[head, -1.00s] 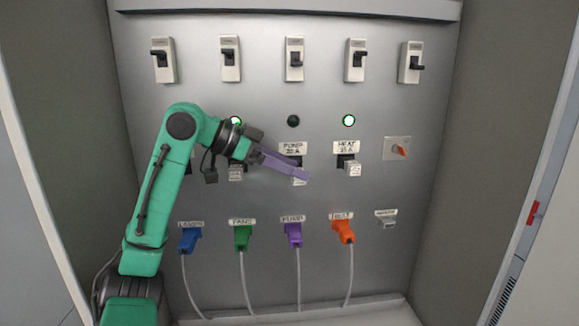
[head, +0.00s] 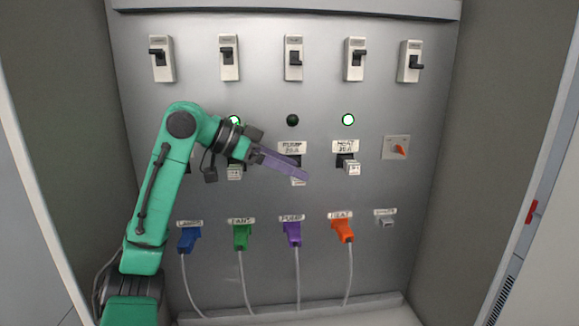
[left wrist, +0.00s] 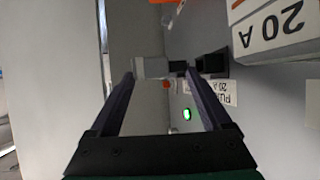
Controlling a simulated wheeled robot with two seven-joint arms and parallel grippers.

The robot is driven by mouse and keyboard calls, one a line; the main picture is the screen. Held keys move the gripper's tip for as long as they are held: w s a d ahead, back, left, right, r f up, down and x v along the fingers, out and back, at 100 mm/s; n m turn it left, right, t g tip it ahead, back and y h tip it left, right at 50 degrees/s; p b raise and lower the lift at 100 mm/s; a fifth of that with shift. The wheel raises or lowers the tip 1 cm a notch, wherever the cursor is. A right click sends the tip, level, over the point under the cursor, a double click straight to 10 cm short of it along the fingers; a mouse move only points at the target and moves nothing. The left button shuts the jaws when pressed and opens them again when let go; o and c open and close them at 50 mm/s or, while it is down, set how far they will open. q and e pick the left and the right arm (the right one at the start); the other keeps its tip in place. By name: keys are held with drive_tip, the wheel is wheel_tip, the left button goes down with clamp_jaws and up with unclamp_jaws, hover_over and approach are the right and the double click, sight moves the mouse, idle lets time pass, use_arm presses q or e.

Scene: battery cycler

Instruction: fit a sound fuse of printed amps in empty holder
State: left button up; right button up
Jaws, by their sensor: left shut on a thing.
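The PUMP fuse holder (head: 298,162) is a dark socket under the label "PUMP 20 A" (head: 292,147); my left gripper partly covers it. In the left wrist view the dark socket (left wrist: 214,65) shows with its label (left wrist: 217,92) upside down. My left gripper (head: 302,176) reaches in from the left, its purple fingers shut on a pale fuse (left wrist: 152,67). The fuse's dark end points toward the socket; I cannot tell whether it touches. The held fuse's print is not readable. My right gripper is not in view.
A fuse marked "20 A" (left wrist: 282,30) sits close beside my fingers. The HEAT holder (head: 346,162) has a fuse (head: 353,168). The PUMP lamp (head: 293,120) is dark; the HEAT lamp (head: 348,120) is green. Switches line the top, coloured plugs (head: 292,233) the bottom.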

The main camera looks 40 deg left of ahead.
sight(295, 180)
use_arm(q)
drive_tip(key=shift+d, duration=0.1)
idle(0.7)
drive_tip(key=shift+s+d+b, duration=0.35)
drive_tip(key=shift+d+b, duration=0.05)
drive_tip(key=shift+b, duration=0.05)
idle(1.6)
drive_tip(key=shift+s+d, duration=0.1)
drive_tip(key=shift+s+d+b, duration=0.85)
drive_tip(key=shift+s+d, duration=0.1)
drive_tip(key=shift+d, duration=0.25)
drive_tip(key=shift+s+d+b, duration=0.8)
drive_tip(key=shift+s+d, duration=0.15)
drive_tip(key=shift+d, duration=0.25)
